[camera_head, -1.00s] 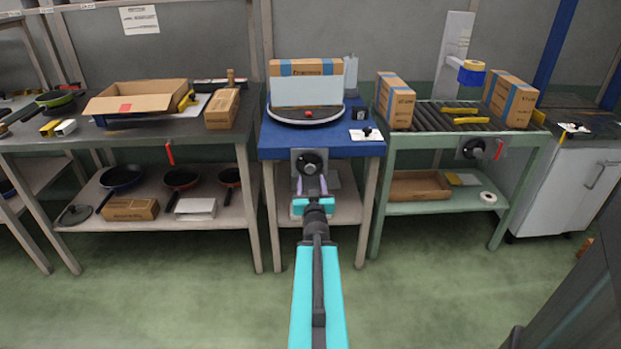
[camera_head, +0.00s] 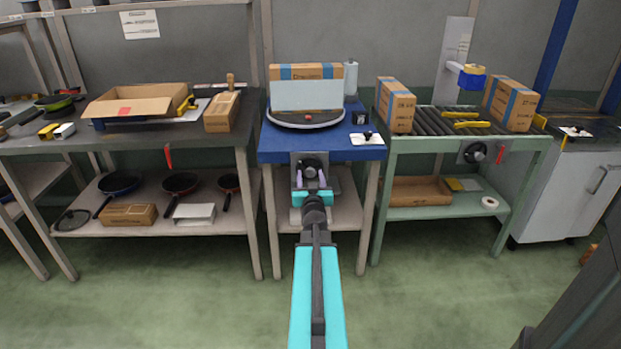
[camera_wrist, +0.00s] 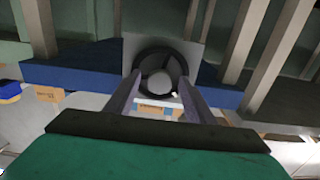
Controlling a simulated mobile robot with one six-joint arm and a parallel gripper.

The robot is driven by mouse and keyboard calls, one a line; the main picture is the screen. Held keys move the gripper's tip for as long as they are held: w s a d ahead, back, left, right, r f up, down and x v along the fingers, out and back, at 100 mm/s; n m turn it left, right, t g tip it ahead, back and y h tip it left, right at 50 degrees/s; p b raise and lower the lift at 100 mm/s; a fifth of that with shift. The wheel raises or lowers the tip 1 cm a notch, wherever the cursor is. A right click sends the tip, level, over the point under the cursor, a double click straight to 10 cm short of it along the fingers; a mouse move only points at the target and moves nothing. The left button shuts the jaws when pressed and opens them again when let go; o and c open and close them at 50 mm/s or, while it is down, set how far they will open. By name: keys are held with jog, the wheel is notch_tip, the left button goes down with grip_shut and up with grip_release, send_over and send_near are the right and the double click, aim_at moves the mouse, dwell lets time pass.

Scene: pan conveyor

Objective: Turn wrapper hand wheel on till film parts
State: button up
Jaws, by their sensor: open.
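The wrapper's black hand wheel (camera_head: 310,167) is on a grey plate at the front of the blue wrapper table (camera_head: 275,148). My gripper (camera_head: 312,180) is open, with its fingers pointing at the wheel from the front. In the wrist view the wheel (camera_wrist: 152,64) shows just beyond the two spread fingers of my gripper (camera_wrist: 160,92). I cannot tell whether the fingers touch its rim. On the table's round turntable (camera_head: 285,121) stands a carton (camera_head: 330,71) with blue bands, its front covered by a pale sheet of film (camera_head: 305,95).
To the right is a green roller conveyor (camera_head: 440,123) with cartons (camera_head: 396,105) and its own hand wheel (camera_head: 475,153). To the left is a bench (camera_head: 60,147) with an open box (camera_head: 130,101) and pans below. The floor in front is clear.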

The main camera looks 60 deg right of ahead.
jog(key=c, duration=1.1)
jog(key=shift+o, duration=0.2)
jog(key=shift+m+p, duration=0.35)
jog(key=shift+m, duration=0.05)
jog(key=shift+m+p, duration=0.3)
jog(key=shift+m, duration=0.3)
jog(key=o, duration=1.1)
jog(key=shift+c, duration=0.2)
jog(key=shift+a, duration=0.1)
